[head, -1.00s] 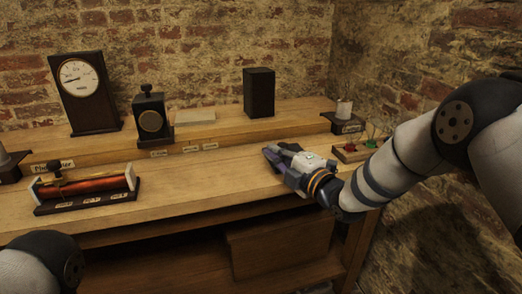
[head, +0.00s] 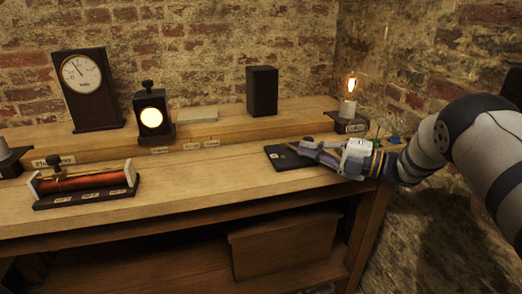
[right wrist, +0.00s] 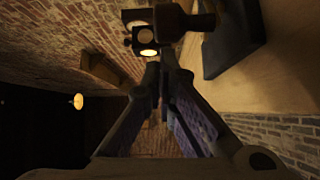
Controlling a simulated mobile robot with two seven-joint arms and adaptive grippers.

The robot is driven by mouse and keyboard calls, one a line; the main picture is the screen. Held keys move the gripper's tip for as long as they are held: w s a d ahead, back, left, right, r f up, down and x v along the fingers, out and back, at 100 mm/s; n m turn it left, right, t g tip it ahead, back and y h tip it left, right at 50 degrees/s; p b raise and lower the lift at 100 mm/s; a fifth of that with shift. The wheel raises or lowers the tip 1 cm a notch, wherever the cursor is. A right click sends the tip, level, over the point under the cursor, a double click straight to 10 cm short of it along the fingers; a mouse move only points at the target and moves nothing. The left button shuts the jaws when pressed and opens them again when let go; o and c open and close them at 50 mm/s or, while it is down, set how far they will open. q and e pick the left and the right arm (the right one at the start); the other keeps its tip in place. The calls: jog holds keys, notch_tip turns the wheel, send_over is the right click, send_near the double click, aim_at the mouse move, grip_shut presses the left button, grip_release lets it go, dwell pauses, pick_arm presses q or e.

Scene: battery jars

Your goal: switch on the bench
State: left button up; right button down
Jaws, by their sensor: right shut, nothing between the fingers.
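A flat black base (head: 285,160), which looks like the bench switch, lies on the front right of the bench (head: 200,180). My right gripper (head: 308,148) is shut and empty, low over its right part. A small dark knob shows at the fingertips; I cannot tell whether they touch it. The bulb (head: 351,86) at the back right glows; a glow also shows in the right wrist view (right wrist: 78,101). The lamp box (head: 152,119) has a bright round window. The dial meter (head: 82,76) has its needle tilted up left of upright. My left gripper is out of view.
A red coil (head: 85,184) on a dark base sits at the front left. Coloured terminals (head: 378,135) are beside my right wrist. The bench middle is clear.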

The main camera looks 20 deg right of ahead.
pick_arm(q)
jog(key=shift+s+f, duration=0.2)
pick_arm(e)
jog(key=shift+w+d, duration=0.1)
jog(key=shift+d, duration=0.55)
jog(key=shift+d+r, duration=0.1)
